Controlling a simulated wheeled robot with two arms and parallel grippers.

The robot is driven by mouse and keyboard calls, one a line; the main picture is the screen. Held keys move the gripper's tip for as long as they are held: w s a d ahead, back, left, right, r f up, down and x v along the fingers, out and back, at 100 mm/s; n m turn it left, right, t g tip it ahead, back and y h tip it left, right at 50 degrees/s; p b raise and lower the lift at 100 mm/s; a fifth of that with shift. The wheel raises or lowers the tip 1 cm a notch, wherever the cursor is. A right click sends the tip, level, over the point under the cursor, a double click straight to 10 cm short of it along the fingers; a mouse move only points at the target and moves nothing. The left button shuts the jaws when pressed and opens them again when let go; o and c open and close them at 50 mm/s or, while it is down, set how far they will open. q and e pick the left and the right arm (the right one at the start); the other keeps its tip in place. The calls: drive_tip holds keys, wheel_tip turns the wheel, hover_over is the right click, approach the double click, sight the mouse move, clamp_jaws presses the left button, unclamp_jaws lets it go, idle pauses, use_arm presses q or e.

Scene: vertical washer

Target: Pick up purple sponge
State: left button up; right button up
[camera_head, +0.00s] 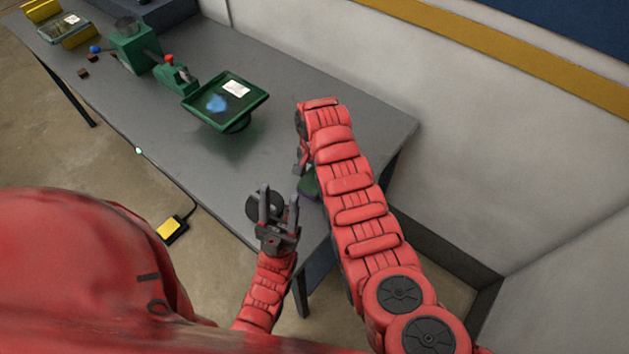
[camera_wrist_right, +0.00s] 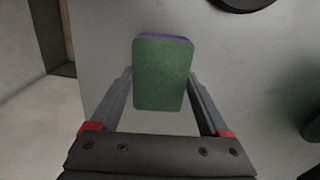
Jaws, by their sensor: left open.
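The sponge (camera_wrist_right: 163,75) has a green face towards the camera and a purple layer along its far edge. In the head view the sponge (camera_head: 308,188) lies on the grey table, partly hidden by my right arm. My right gripper (camera_wrist_right: 160,74) is open, with one finger on each side of the sponge in the wrist view. I cannot tell whether the fingers touch it. In the head view my right gripper is mostly hidden by its arm. My left gripper (camera_head: 278,207) is open and empty near the table's front edge, over a dark round object.
A green scale (camera_head: 226,101) with a blue item and white label stands mid-table. A wall (camera_head: 470,110) runs behind the table.

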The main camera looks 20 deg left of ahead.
sight(314, 178)
drive_tip(key=c, duration=0.4)
drive_tip(key=shift+r, duration=0.3)
wheel_tip(314, 178, up, 9)
drive_tip(key=shift+r+p, duration=0.2)
drive_tip(key=shift+p, duration=1)
drive_tip(key=o, duration=0.6)
drive_tip(key=c, duration=0.4)
drive_tip(key=shift+c, duration=0.3)
